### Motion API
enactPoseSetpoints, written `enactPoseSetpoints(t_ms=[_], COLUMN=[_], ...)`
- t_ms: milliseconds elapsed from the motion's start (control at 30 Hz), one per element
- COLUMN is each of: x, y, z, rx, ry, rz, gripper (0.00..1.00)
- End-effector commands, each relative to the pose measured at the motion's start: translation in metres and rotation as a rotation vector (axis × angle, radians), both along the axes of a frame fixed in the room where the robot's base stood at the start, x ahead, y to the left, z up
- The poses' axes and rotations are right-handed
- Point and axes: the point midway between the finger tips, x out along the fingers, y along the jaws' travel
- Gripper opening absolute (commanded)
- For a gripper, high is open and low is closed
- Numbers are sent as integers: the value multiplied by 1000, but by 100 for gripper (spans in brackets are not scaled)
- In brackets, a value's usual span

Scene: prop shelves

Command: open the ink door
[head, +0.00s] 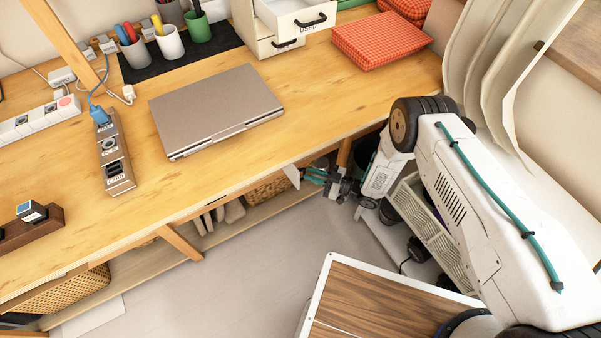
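No door with a readable ink label shows in the head view. My gripper (314,177), with teal and dark fingers, is low beside the table's front edge, right of the picture's middle. It points left. A small white panel (291,175) stands at the table edge just left of the fingertips. I cannot tell whether it is a door or whether the fingers touch it. The fingers are too small and dark to tell open from shut.
A low shelf with baskets (68,290) runs beneath. The grey floor (230,280) is clear.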

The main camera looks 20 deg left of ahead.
Motion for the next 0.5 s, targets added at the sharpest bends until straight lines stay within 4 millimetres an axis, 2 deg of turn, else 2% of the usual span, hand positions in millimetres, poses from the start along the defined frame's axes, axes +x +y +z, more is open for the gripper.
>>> enactPoseSetpoints(t_ms=[200, 467, 500], x=[4, 5, 5], y=[12, 12, 12], z=[0, 0, 0], rx=[0, -1, -1], ry=[1, 0, 0], rz=[-10, -12, -12], gripper=[18, 18, 10])
